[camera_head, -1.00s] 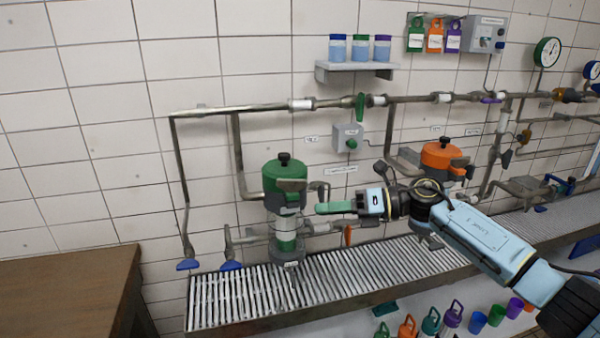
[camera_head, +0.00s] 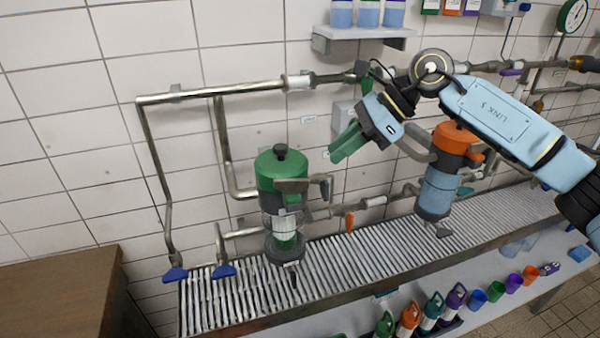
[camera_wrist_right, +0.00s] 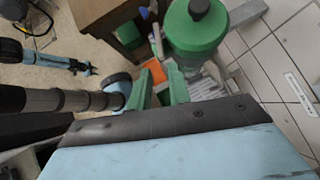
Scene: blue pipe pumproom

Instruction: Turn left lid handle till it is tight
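The left canister has a green lid (camera_head: 281,165) with a black knob, and a grey-green lid handle (camera_head: 292,186) sits at its front right. A clear section shows below it, above the slatted tray. The green lid is also large in the right wrist view (camera_wrist_right: 197,25). My right gripper (camera_head: 345,142) has green fingers and is above and right of the lid, apart from it. In the right wrist view its fingers (camera_wrist_right: 159,88) are spread with a gap and nothing between them. My left gripper (camera_wrist_right: 84,68) seems to show small in that view; its fingers are unclear.
An orange-lidded canister (camera_head: 437,180) stands to the right, partly behind my right arm. Pipes (camera_head: 235,92) run along the tiled wall. The slatted tray (camera_head: 340,270) runs below. A brown table (camera_head: 60,300) is at left; a shelf with jars (camera_head: 365,38) is above.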

